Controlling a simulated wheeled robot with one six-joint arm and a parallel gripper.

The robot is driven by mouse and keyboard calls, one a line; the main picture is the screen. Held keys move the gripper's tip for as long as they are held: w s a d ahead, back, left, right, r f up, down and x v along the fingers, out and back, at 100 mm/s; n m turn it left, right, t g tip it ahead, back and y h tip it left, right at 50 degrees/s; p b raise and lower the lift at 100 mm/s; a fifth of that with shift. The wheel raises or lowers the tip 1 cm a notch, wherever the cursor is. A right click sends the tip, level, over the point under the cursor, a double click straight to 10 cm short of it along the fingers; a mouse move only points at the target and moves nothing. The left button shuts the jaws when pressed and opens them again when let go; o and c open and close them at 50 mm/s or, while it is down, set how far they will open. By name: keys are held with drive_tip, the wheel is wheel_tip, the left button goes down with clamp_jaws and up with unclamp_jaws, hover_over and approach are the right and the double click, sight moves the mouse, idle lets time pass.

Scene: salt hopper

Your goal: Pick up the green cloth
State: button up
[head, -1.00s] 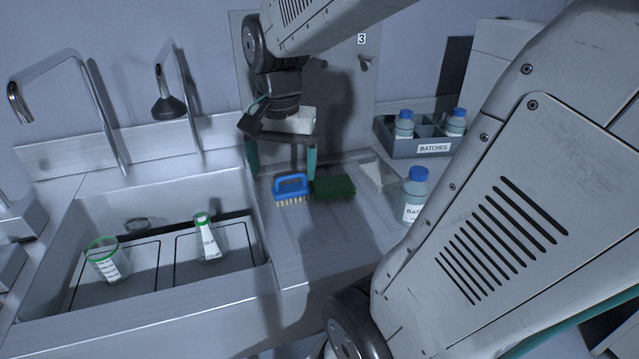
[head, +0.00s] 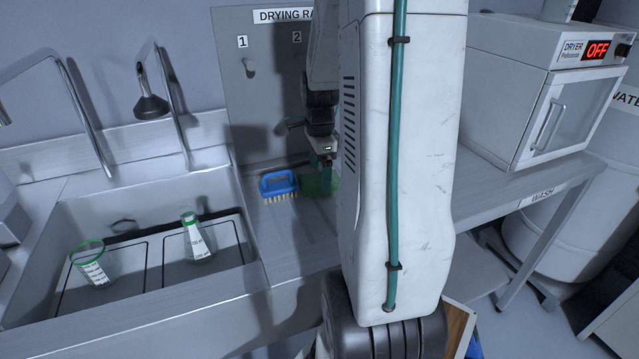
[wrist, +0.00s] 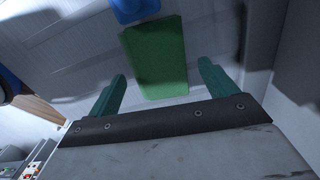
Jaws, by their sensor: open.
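The green cloth (head: 317,184) lies flat on the steel counter right of the sink, partly hidden by my gripper and arm in the head view. In the wrist view the green cloth (wrist: 155,55) is a flat rectangle, partly in shadow. My gripper (wrist: 161,70) is open, with its two teal fingers apart on either side of the cloth's near end and nothing held between them. In the head view my gripper (head: 326,163) points down over the cloth. I cannot tell its exact height above it.
A blue brush (head: 278,184) lies just left of the cloth and shows beyond it in the wrist view (wrist: 135,9). The drying rack panel (head: 235,100) stands behind. A dryer (head: 545,90) reading OFF stands at right.

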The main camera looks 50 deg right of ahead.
wheel_tip(320, 180, down, 2)
drive_tip(key=shift+c, duration=0.4)
drive_tip(key=c, duration=1)
drive_tip(key=shift+r, duration=0.1)
drive_tip(key=shift+r, duration=0.5)
wheel_tip(320, 180, up, 3)
drive_tip(key=shift+f, duration=0.2)
drive_tip(key=s+a, duration=0.3)
drive_tip(key=s, duration=0.1)
drive_tip(key=s+a+r, duration=0.1)
drive_tip(key=s+a, duration=0.1)
drive_tip(key=s, duration=0.3)
drive_tip(key=s+a, duration=0.3)
drive_tip(key=s, duration=0.1)
drive_tip(key=shift+s+a+r, duration=0.15)
drive_tip(key=shift+s+a, duration=0.1)
drive_tip(key=shift+a, duration=0.1)
